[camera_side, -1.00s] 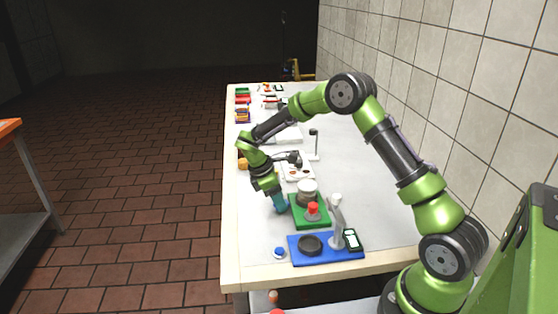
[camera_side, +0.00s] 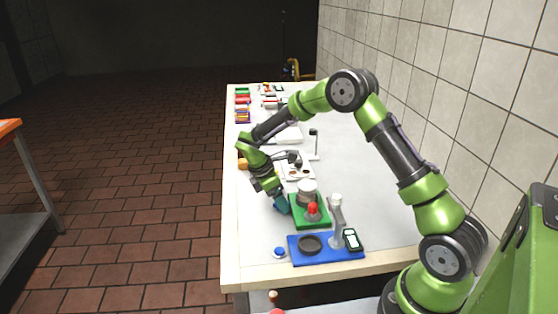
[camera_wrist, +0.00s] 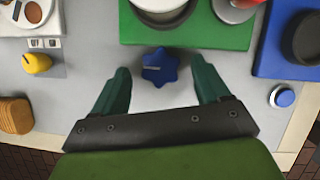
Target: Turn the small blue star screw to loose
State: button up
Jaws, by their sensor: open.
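The blue star screw (camera_wrist: 160,67) shows in the wrist view as a knob with several lobes and a pale line on it, in front of the green base (camera_wrist: 195,32). My gripper (camera_wrist: 163,75) is open, with one dark green finger on each side of the knob. Gaps show between the fingers and the knob. In the side view my gripper (camera_side: 284,209) points down at the table beside the green base (camera_side: 313,224). The knob is hidden there.
A blue base (camera_side: 352,255) with a dark round plate (camera_wrist: 302,35) stands to the right, near a blue button (camera_wrist: 284,97). A yellow knob (camera_wrist: 37,62) and a stack of bread-like slices (camera_wrist: 15,115) lie at left in the wrist view. The tiled wall runs along the right.

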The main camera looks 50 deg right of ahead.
jog(key=v, duration=1.6)
jog(key=shift+r, duration=0.3)
jog(key=shift+d+f, duration=0.1)
jog(key=shift+f, duration=0.05)
jog(key=shift+c, duration=0.8)
jog(key=w+d+m, duration=0.1)
jog(key=w+d+f+m+g, duration=0.1)
jog(key=d, duration=0.1)
jog(key=shift+w+f+y, duration=0.2)
jog(key=shift+f+y, duration=0.05)
jog(key=shift+y, duration=0.05)
jog(key=shift+c, duration=0.6)
jog(key=s+d+f+m, duration=0.1)
jog(key=f, duration=0.3)
jog(key=s+f+m+y, duration=0.1)
jog(key=s+f, duration=0.1)
jog(key=f, duration=0.3)
jog(key=s+d+f+m, duration=0.1)
jog(key=s+f+m, duration=0.1)
jog(key=f, duration=0.3)
jog(key=shift+s+d+g, duration=0.15)
jog(key=shift+d+g, duration=0.15)
jog(key=shift+c, duration=0.3)
